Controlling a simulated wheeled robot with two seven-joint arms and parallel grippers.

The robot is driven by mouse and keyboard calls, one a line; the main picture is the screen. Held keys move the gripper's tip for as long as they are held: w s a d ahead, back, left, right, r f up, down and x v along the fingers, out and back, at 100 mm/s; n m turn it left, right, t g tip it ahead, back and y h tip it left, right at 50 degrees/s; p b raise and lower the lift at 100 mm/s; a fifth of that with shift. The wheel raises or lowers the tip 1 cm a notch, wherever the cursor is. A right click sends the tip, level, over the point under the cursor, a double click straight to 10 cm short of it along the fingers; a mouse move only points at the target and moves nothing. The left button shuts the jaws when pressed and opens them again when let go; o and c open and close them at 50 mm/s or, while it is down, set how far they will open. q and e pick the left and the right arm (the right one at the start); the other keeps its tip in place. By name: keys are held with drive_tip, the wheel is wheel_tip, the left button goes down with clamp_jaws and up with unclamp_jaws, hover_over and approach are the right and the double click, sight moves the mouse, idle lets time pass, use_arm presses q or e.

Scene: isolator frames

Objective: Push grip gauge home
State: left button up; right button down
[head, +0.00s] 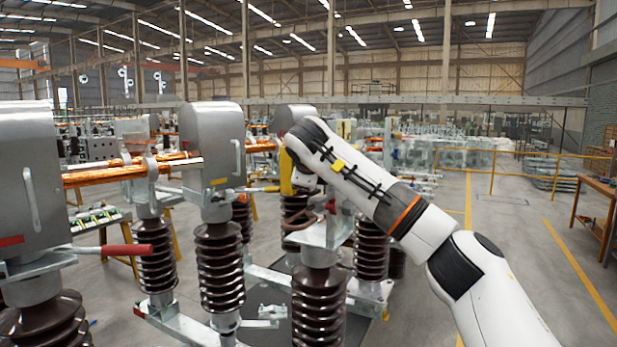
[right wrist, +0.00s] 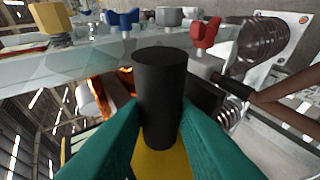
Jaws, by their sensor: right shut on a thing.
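In the right wrist view, the two teal fingers of my right gripper (right wrist: 158,122) are closed on the black cylinder of the grip gauge (right wrist: 160,80), one on each side. A yellow part (right wrist: 160,165) shows below the cylinder, between the fingers. In the head view, my right arm reaches in from the right to the middle isolator pole. A yellow piece (head: 286,172) shows at the arm's end, close to the metal fittings there. The fingertips and the black cylinder are hidden in that view, so I cannot tell how far the gauge is seated. My left gripper is not in view.
Isolator poles with brown ribbed insulators (head: 319,310) and grey metal housings (head: 212,135) fill the left and middle. Copper bars (head: 110,175) and a red handle (head: 125,249) stick out there. In the right wrist view, a pale bar carries coloured knobs. Open floor lies right.

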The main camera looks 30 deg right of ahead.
drive_tip(key=shift+w+d+r, duration=0.1)
drive_tip(key=shift+w+d, duration=0.25)
drive_tip(key=shift+d, duration=0.35)
drive_tip(key=c, duration=1.1)
unclamp_jaws()
drive_tip(key=shift+s, duration=0.1)
drive_tip(key=b+v, duration=0.6)
drive_tip(key=v, duration=0.5)
drive_tip(key=shift+s+a+r+b, duration=0.2)
drive_tip(key=shift+s+r+b, duration=0.05)
drive_tip(key=shift+s+b, duration=0.05)
